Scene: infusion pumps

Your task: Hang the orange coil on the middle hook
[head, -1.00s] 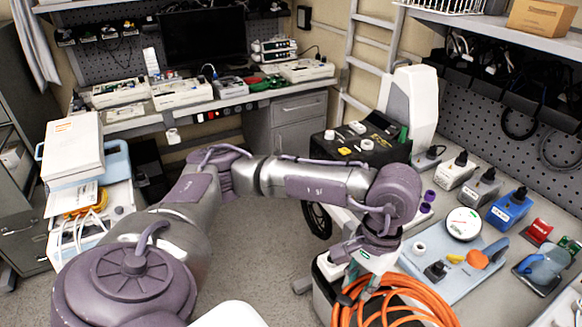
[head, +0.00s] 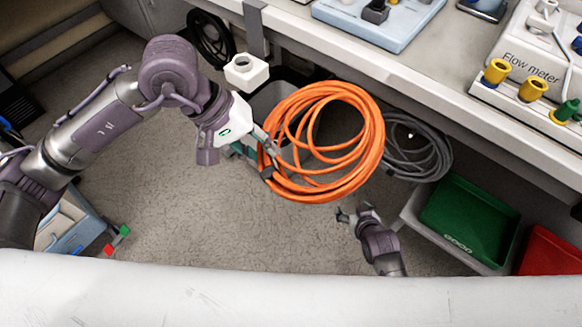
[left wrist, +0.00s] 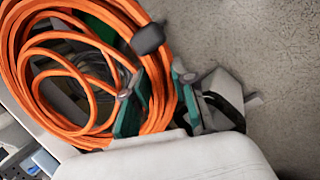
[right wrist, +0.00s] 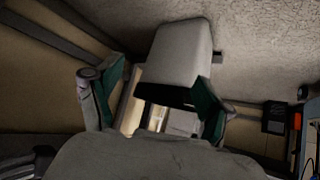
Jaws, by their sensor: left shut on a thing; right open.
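The orange coil (head: 322,190) hangs in the air in front of the bench edge in the head view. My left gripper (head: 266,154) is shut on the left side of its bundle. In the left wrist view, the coil's strands (left wrist: 158,115) pass between the fingers. My right gripper (head: 357,211) is open and empty, below the coil in the head view; its spread fingers also show in the right wrist view (right wrist: 152,100). A black coil (head: 192,30) hangs by the bench at left, and a grey coil (head: 418,176) at right. I cannot make out the middle hook; the orange coil may cover it.
The bench (head: 440,90) runs diagonally across the upper right, with a blue tray (head: 350,16) and a flow meter (head: 540,65) on it. A green bin (head: 470,225) and a red bin (head: 555,255) stand at lower right. Open floor (head: 170,215) lies at left.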

